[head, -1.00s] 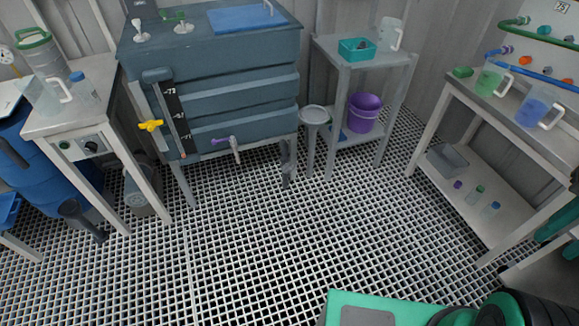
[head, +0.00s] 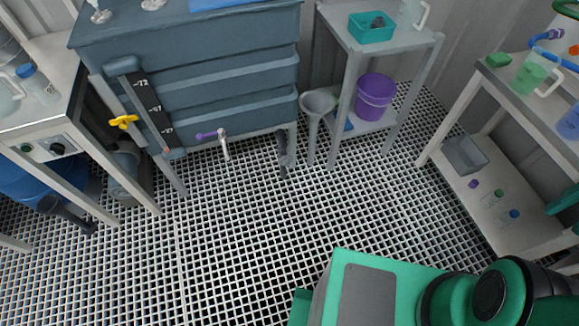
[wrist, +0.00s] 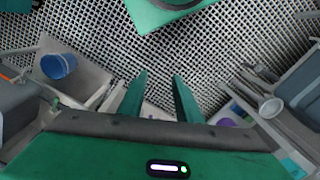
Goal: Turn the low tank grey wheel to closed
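A blue-grey tank (head: 220,70) on legs stands at the back left in the head view. A dark grey fitting (head: 284,152) hangs low at its right front leg; I cannot tell its wheel shape or setting. A purple-handled tap (head: 216,137) sticks out at the tank's lower front, and a yellow handle (head: 124,121) sits at its left side. My gripper (wrist: 159,75) shows in the wrist view with two green fingers apart and nothing between them, over the floor grating. It is away from the tank. The head view does not show the fingers.
A grey shelf stand (head: 385,45) with a teal bin (head: 372,27) and a purple bucket (head: 375,95) stands right of the tank, with a funnel (head: 318,102) at its left. Benches stand at left and right. The grating floor (head: 240,240) between them is clear.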

